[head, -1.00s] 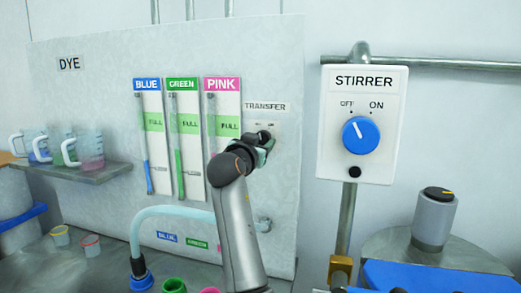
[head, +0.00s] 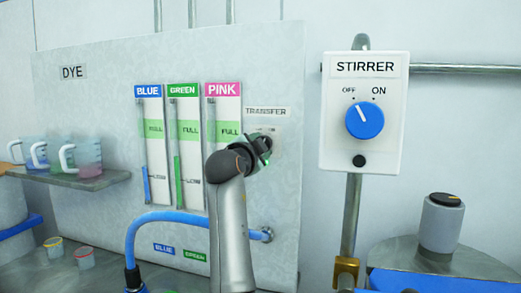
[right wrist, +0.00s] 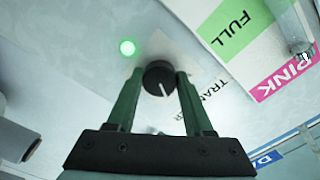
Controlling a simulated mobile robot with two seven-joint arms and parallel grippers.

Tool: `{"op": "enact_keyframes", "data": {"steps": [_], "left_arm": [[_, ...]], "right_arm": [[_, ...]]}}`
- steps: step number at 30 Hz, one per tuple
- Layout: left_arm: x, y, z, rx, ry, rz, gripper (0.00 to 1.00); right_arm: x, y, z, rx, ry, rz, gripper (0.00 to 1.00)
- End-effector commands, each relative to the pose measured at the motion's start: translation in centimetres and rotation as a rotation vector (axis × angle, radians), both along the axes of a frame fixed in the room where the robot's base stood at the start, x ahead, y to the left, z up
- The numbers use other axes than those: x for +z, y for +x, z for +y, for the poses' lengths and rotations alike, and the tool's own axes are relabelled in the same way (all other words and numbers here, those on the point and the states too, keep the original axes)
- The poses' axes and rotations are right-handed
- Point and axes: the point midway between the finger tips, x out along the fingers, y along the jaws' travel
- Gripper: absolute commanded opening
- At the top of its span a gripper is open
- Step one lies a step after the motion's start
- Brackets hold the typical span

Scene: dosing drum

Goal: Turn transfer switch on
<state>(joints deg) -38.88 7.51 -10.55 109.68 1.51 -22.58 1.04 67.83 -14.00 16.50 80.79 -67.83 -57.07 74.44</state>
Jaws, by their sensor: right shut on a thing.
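The transfer switch is a small round black knob (right wrist: 158,75) with a white pointer line, set on the wall panel under the TRANSFER label (head: 266,111). My right gripper (head: 264,146) is at this knob, its two green fingers closed on either side of it in the right wrist view. A round green light (right wrist: 127,47) glows beside the knob. In the head view the gripper covers most of the switch and its markings. My left gripper is not in view.
The stirrer box (head: 362,112) with its blue knob (head: 364,120) hangs to the right of the panel. A blue hose (head: 190,216) curves below the dye gauges. Several jugs (head: 88,158) stand on the shelf (head: 70,180) at left.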

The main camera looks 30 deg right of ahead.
Motion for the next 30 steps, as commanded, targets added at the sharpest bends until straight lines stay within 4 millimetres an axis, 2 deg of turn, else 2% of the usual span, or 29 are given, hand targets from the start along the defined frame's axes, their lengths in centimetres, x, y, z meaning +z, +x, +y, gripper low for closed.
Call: {"op": "enact_keyframes", "data": {"steps": [19,20,27,30], "left_arm": [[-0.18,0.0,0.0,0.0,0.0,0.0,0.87],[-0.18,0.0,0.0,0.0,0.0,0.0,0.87],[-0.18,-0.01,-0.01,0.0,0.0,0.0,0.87],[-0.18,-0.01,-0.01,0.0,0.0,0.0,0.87]], "right_arm": [[0.03,-0.02,-0.02,-0.001,0.034,-0.038,0.0],[0.03,-0.02,-0.02,-0.001,0.034,-0.038,0.55],[0.03,-0.01,-0.01,0.0,0.032,-0.037,0.82],[0.02,-0.01,-0.01,0.0,0.031,-0.036,0.82]]}}
